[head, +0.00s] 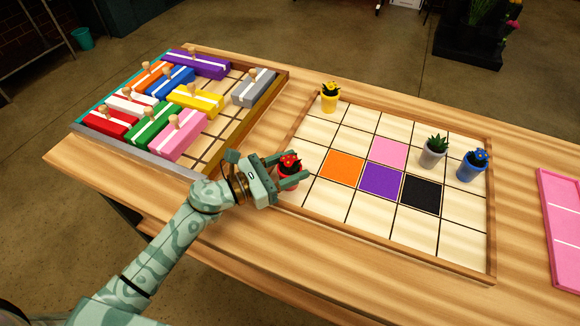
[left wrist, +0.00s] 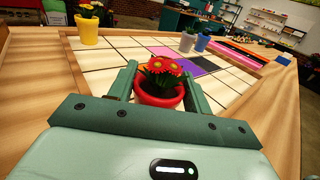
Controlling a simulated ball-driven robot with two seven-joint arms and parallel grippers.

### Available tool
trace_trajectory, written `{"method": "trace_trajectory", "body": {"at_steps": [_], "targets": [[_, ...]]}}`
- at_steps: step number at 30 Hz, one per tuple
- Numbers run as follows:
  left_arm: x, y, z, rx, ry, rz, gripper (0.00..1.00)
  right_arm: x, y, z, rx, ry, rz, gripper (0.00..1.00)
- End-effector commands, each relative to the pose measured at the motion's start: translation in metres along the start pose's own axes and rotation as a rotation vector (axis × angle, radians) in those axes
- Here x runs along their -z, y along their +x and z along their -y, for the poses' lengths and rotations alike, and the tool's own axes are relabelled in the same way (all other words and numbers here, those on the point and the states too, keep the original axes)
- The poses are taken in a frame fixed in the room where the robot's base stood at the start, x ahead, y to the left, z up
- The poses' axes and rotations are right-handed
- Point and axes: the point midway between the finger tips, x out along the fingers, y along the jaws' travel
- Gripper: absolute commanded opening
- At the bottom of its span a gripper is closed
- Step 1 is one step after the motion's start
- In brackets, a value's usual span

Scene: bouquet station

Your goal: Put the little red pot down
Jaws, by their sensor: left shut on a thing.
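The little red pot (head: 289,181) with red flowers is between the fingers of my left gripper (head: 290,174), which is shut on it. It is at the left edge of the gridded board (head: 335,220) in the head view. The pot also shows in the left wrist view (left wrist: 158,97), upright between both green fingers. Whether its base touches the board or hangs just above it I cannot tell. My right gripper is in neither view.
A yellow pot (head: 330,101) stands at the board's back left corner. A grey pot (head: 433,153) and a blue pot (head: 472,167) stand at its right. Orange, pink, purple and black squares mark the grid. A tray (head: 233,141) of coloured blocks lies left.

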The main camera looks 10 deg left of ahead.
Motion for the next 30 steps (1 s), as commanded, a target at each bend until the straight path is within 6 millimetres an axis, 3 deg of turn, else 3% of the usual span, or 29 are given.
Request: {"method": "trace_trajectory", "body": {"at_steps": [6,7,9,20,23,30], "targets": [[0.003,0.000,0.000,0.000,0.001,0.001,0.11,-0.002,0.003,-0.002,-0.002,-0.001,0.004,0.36],[0.004,0.000,0.000,0.000,0.001,-0.001,0.52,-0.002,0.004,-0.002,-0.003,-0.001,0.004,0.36],[0.002,0.000,0.000,0.000,0.001,-0.001,0.71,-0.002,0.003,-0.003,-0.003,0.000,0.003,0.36],[-0.004,0.000,0.000,0.000,0.001,0.001,0.71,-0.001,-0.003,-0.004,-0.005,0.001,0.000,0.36],[0.001,-0.016,0.000,0.000,0.000,-0.003,0.71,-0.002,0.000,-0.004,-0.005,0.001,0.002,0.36],[0.002,-0.073,0.001,0.000,-0.001,-0.005,0.71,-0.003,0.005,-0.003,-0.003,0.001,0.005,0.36]]}}
